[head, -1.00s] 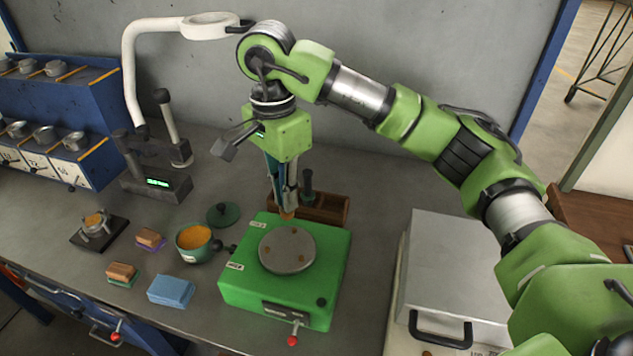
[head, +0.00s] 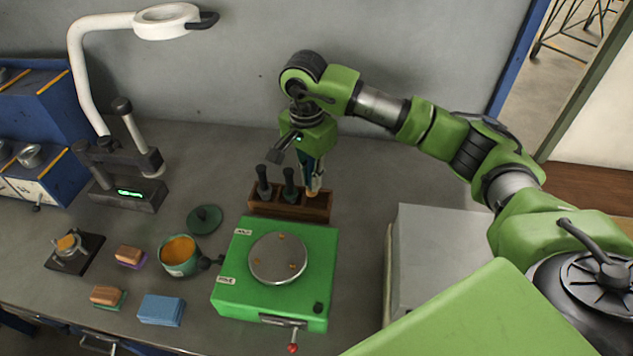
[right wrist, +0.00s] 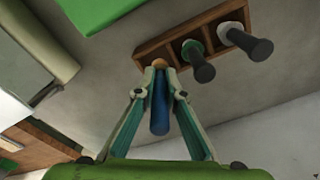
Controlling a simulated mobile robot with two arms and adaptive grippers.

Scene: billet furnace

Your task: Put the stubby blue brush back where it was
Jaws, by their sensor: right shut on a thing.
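My right gripper (head: 313,188) is shut on the stubby blue brush (right wrist: 159,108), holding it upright with its orange tip down. In the head view the brush is mostly hidden by the fingers. The wooden rack (head: 289,211) stands behind the green machine. The brush tip is at the rack's right-hand compartment; I cannot tell whether it is inside or just above. The gripper also shows in the right wrist view (right wrist: 160,75), with the tip at the end compartment of the rack (right wrist: 150,48). My left gripper is not in view.
Two dark-handled brushes, one plain (head: 264,184) and one with green (head: 290,186), stand in the other compartments. The green machine (head: 230,290) is in front. A green pot (head: 180,262), blue block (head: 161,310) and magnifier lamp (head: 88,60) are left; a grey box (head: 440,250) is right.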

